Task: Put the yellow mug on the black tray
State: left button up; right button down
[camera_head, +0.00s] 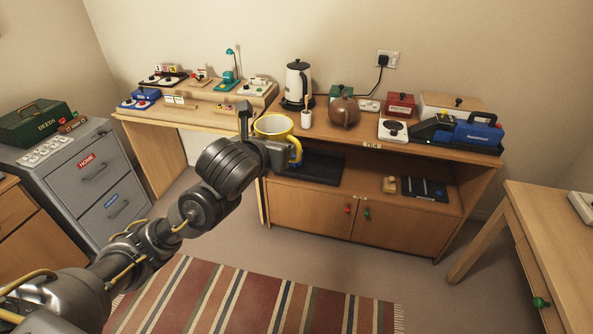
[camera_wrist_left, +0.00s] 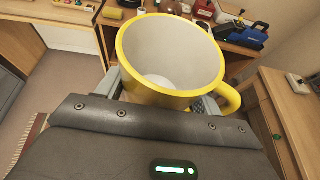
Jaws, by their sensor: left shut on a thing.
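The yellow mug (camera_head: 273,125) is held upright by my left gripper (camera_head: 262,140), in front of the wooden desk and cabinet. In the left wrist view the mug (camera_wrist_left: 150,94) fills the middle, with a white inside that looks empty and its handle at the right. The left gripper (camera_wrist_left: 160,98) is shut on the mug's body. The black tray (camera_head: 318,168) lies on the open shelf under the cabinet top, just right of and behind the mug. My arm and the mug hide its left part. My right gripper is in neither view.
The cabinet top above the shelf carries a kettle (camera_head: 297,84), a white cup (camera_head: 306,118), a brown teapot (camera_head: 344,111) and a blue toolbox (camera_head: 471,133). A dark flat item (camera_head: 424,189) and a small wooden block (camera_head: 389,184) lie farther right on the shelf.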

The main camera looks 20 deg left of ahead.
aim_at(326, 169)
jog(key=z, duration=0.45)
jog(key=i, duration=0.6)
jog(key=z, duration=0.6)
jog(key=i, duration=0.75)
jog(key=u, duration=0.8)
jog(key=i, duration=0.6)
jog(key=u, duration=0.5)
